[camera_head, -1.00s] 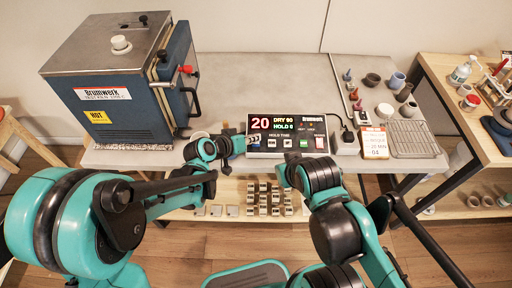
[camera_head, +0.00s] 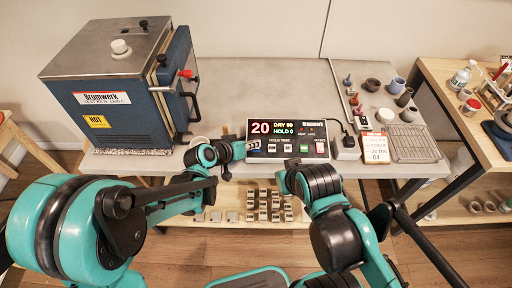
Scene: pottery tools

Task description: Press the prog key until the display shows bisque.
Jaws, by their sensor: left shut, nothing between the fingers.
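The controller (camera_head: 313,132) stands on the grey table with its face towards me. Its display (camera_head: 271,128) shows a red 20, DRY 90 in yellow and HOLD 0 in green. A row of keys runs below the display, including a green one (camera_head: 304,148); their small labels are too small to read. My left gripper (camera_head: 251,145) is shut and empty, its tip at the left end of the key row; I cannot tell whether it touches a key. My right arm is at the front right of the controller; its gripper's fingers cannot be made out.
A blue kiln (camera_head: 120,95) with a HOT label stands at the left. A card (camera_head: 375,147), a wire rack (camera_head: 414,143) and small pots (camera_head: 385,115) stand to the right. Small blocks (camera_head: 270,205) sit on the shelf below.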

